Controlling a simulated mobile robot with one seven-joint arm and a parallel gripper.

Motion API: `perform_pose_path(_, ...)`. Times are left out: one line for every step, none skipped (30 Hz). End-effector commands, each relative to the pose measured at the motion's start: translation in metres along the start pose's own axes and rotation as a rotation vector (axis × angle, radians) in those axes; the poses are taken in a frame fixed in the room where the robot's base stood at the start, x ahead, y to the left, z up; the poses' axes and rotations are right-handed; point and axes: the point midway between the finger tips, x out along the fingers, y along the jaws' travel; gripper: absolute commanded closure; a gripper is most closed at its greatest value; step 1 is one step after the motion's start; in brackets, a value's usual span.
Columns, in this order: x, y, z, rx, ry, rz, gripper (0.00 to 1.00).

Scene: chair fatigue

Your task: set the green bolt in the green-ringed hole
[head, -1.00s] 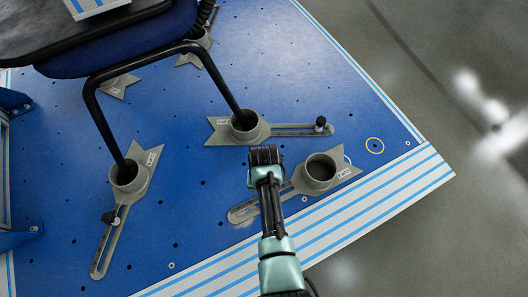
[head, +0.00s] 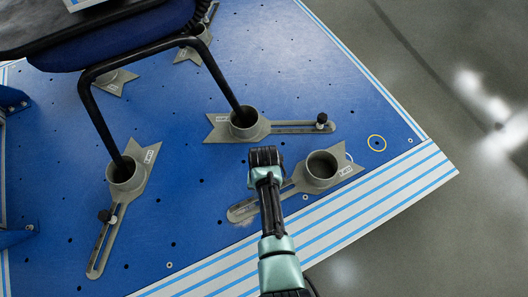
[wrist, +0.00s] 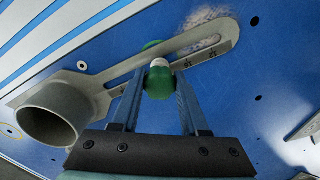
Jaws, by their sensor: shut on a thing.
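The green bolt (wrist: 158,82), with a pale tip, is between the fingers of my gripper (wrist: 157,92) in the wrist view. My gripper is shut on it. A green arc (wrist: 151,45) shows just beyond the bolt, at the slot of a grey bracket (wrist: 190,52); it looks like part of the green ring, and the hole itself is hidden. The bolt appears close to the slot, but I cannot tell whether it touches. In the head view my wrist (head: 266,160) hides the fingers and bolt, beside the same bracket's cup (head: 321,168).
Other grey brackets hold the chair's legs, one behind (head: 243,124) and one at left (head: 125,172). The chair's dark frame (head: 95,85) rises at upper left. A yellow ring (head: 377,143) marks a spot at right. The blue plate (head: 210,215) is open at front left.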

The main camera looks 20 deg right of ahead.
Motion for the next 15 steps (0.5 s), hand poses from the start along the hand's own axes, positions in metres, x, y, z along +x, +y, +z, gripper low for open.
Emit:
perform_pose_path(0.002,0.000,0.000,0.000,0.001,0.000,1.00)
perform_pose_path(0.003,0.000,0.000,0.000,0.001,0.000,1.00)
perform_pose_path(0.004,0.000,0.000,0.000,0.000,0.000,1.00)
perform_pose_path(0.005,0.000,0.000,0.000,0.000,0.000,1.00)
perform_pose_path(0.005,0.000,0.000,0.000,0.000,0.000,1.00)
perform_pose_path(0.006,0.000,0.000,0.000,0.000,0.000,1.00)
perform_pose_path(0.007,0.000,0.000,0.000,0.000,0.000,1.00)
perform_pose_path(0.008,0.000,0.000,0.000,0.000,0.000,1.00)
perform_pose_path(0.009,0.000,0.000,0.000,0.000,0.000,1.00)
perform_pose_path(0.010,0.000,0.000,0.000,0.000,0.000,1.00)
perform_pose_path(0.011,0.000,0.000,0.000,0.000,0.000,1.00)
perform_pose_path(0.011,0.000,0.000,0.000,0.000,0.000,1.00)
perform_pose_path(0.012,0.000,0.000,0.000,0.000,0.000,1.00)
perform_pose_path(0.013,0.000,0.000,0.000,0.000,0.000,1.00)
perform_pose_path(0.011,0.000,0.000,0.000,0.000,0.000,0.49)
